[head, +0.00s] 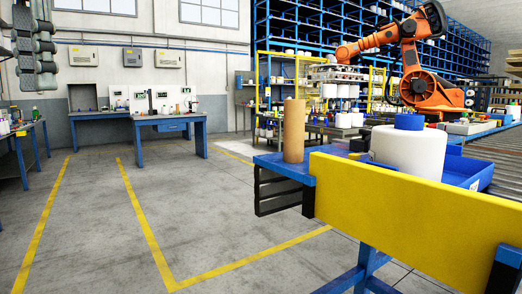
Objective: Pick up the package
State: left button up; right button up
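A large white yarn package (408,150) with a blue top stands upright in the blue tray (478,174) on the right. Its lower part is hidden behind a yellow panel. My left gripper (38,84) hangs at the top left edge, fingers pointing down, far from the package. I see nothing between its fingers, but this angle does not show how far apart they are. My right gripper is not in view.
A brown cardboard tube (294,131) stands upright left of the package. The yellow panel (400,208) runs along the front of the blue stand. An orange robot arm (428,88) stands behind. The floor (90,220) at left and centre is clear.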

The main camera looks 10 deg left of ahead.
aim_at(416, 149)
jog(key=i+z, duration=0.15)
jog(key=z, duration=0.25)
jog(key=i+j+z, duration=0.1)
jog(key=z, duration=0.3)
jog(key=i+j+z, duration=0.1)
jog(key=z, duration=0.3)
jog(key=i+j+z, duration=0.1)
jog(key=z, duration=0.3)
jog(key=i+j+z, duration=0.1)
jog(key=z, duration=0.15)
jog(key=i+j+z, duration=0.1)
jog(key=j+z, duration=0.15)
